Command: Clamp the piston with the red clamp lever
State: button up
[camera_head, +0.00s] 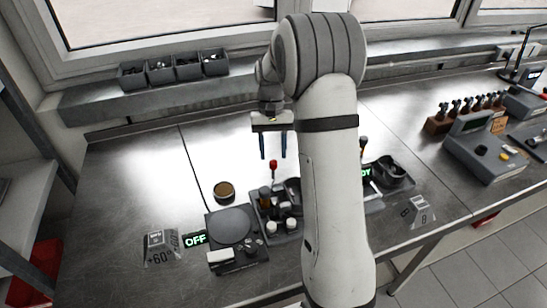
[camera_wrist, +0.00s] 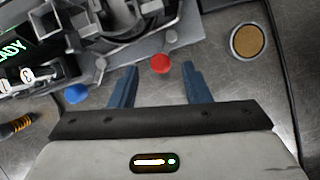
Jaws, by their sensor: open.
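The red ball of the clamp lever (camera_head: 273,163) stands up from the bench fixture, just below my gripper's fingertips in the head view. In the wrist view the red ball (camera_wrist: 160,63) lies between the two blue fingertips, with a gap on each side. My gripper (camera_head: 273,157) is open and empty, fingers pointing down; its fingers also show in the wrist view (camera_wrist: 160,68). A grey metal fixture (camera_wrist: 165,42) lies behind the ball. I cannot clearly make out the piston; my arm hides part of the fixture in the head view.
A blue ball knob (camera_wrist: 76,93) sits left of my fingers. A round brown-topped dish (camera_head: 224,188) stands on the bench to the left. A round heater plate (camera_head: 231,224) with a green OFF display (camera_head: 195,239) is nearer.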

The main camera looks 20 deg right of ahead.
jog(key=v, duration=0.5)
dwell(0.3)
